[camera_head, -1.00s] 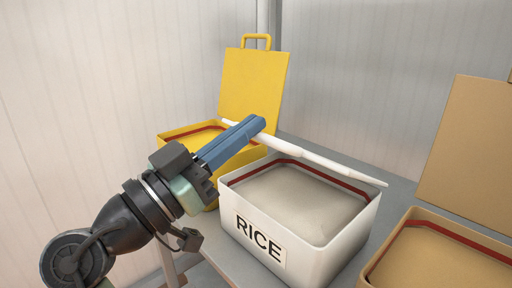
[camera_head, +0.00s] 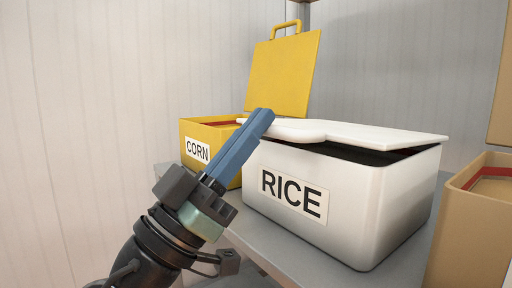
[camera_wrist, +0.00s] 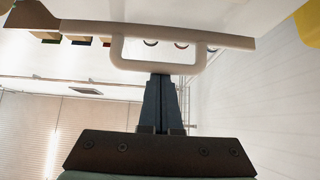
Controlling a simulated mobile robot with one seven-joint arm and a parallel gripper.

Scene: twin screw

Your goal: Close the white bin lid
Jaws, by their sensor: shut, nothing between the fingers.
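The white bin (camera_head: 290,205) labelled RICE stands on a grey shelf. Its white lid (camera_head: 385,137) lies low over it but is still tilted, with a dark gap below its front and right edge. My gripper (camera_head: 264,114) is shut and empty, its blue fingers pointing up past the bin's left side, beside the lid's left end. In the wrist view the fingertips (camera_wrist: 160,78) appear just at the lid's handle (camera_wrist: 155,68); whether they touch it I cannot tell. The lid's edge (camera_wrist: 205,38) crosses above them.
A yellow bin (camera_head: 208,140) labelled CORN stands behind on the left, its yellow lid (camera_head: 285,75) upright and open. A tan bin (camera_head: 470,225) stands close on the right, with a tan panel (camera_head: 502,100) above it. The space left of my arm is clear.

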